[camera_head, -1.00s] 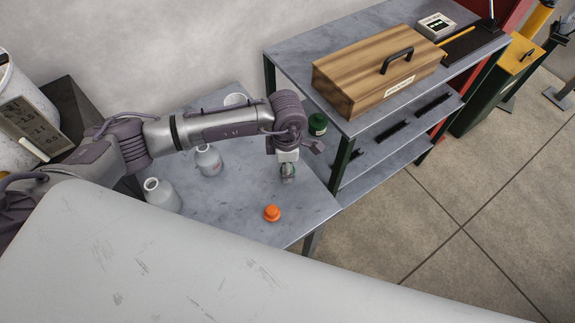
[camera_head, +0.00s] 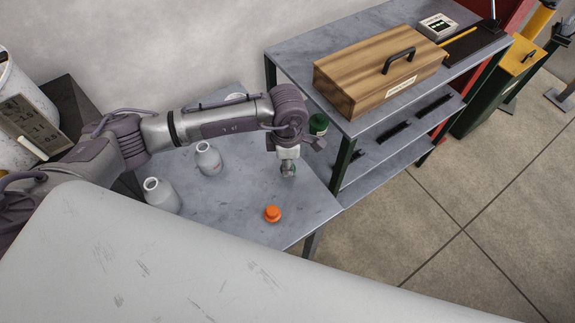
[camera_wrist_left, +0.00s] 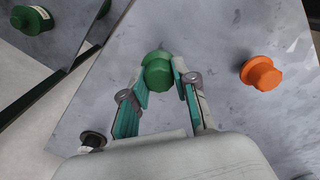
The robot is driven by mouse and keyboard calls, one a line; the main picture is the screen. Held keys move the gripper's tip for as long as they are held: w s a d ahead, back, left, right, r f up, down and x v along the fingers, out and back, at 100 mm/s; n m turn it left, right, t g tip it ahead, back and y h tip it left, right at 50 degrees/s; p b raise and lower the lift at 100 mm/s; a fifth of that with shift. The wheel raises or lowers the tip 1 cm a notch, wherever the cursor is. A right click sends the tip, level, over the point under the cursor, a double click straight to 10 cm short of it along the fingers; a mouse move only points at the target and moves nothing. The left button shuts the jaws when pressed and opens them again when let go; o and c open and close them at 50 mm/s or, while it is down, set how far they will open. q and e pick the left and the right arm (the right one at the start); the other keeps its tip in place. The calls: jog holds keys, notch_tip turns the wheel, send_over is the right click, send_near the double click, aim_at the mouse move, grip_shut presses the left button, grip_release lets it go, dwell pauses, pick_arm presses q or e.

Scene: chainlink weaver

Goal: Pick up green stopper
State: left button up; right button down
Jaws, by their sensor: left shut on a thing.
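The green stopper (camera_wrist_left: 158,72) shows between the fingertips of my left gripper (camera_wrist_left: 163,88) in the left wrist view. The fingers are shut on it, one pad on each side. It appears close above the grey tabletop; I cannot tell whether it touches. In the head view my left gripper (camera_head: 287,168) points down over the small table, and the stopper is mostly hidden by the fingers. My right gripper is not in view.
An orange stopper (camera_head: 272,214) lies on the small grey table (camera_head: 235,215). Two white bottles (camera_head: 160,194) (camera_head: 208,159) stand to its left.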

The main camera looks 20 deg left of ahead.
pick_arm(q)
notch_tip(320, 180, up, 3)
jog(key=shift+d+f+b, duration=0.15)
jog(key=shift+b, duration=0.6)
jog(key=w+d+r+b, duration=0.1)
jog(key=d+r+b, duration=0.3)
jog(key=d+r, duration=0.3)
jog(key=d, duration=0.4)
jog(key=shift+d, duration=0.2)
jog(key=shift+w+a, duration=0.1)
